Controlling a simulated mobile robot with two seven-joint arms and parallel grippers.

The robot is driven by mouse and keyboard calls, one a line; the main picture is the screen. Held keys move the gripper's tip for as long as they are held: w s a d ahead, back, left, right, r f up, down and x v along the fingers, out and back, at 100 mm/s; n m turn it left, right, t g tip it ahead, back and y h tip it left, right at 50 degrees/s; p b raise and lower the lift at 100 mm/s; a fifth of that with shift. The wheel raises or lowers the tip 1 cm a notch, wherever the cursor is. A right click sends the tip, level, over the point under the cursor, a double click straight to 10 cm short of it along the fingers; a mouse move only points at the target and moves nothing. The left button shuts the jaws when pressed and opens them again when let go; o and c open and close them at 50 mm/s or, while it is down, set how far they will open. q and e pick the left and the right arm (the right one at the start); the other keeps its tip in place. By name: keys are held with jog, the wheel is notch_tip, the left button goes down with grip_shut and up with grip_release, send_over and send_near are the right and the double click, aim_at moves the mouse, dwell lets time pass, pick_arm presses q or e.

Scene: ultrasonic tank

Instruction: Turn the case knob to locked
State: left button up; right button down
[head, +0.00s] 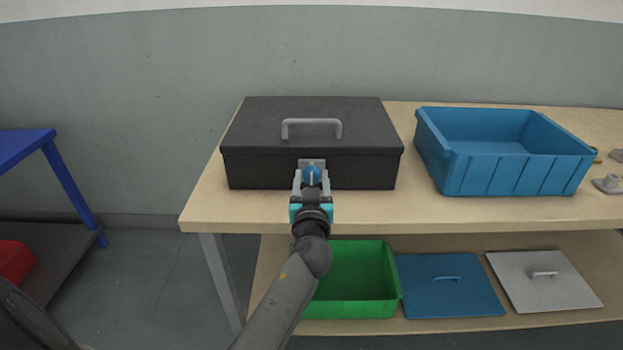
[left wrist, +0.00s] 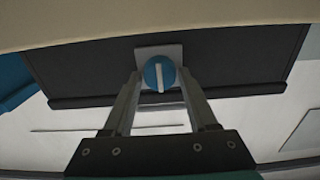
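The black case (head: 312,134) sits closed on the wooden table, with a grey handle (head: 311,122) on its lid. A round blue knob (head: 312,174) on a grey plate is on its front face. In the left wrist view, the knob (left wrist: 153,73) bears a white line standing about upright in the picture. My left gripper (head: 311,182) is in front of the case, pointing at it. Its fingers (left wrist: 159,78) are apart on either side of the knob, with a small gap showing. My right gripper is out of view.
A blue bin (head: 505,165) stands right of the case on the table (head: 420,211), with small metal parts (head: 608,184) beyond. The lower shelf holds a green bin (head: 356,290), a blue lid (head: 450,288) and a grey lid (head: 543,282). A blue-framed cart (head: 70,185) is at left.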

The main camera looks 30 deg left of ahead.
pick_arm(q)
jog(key=c, duration=0.4)
grip_shut()
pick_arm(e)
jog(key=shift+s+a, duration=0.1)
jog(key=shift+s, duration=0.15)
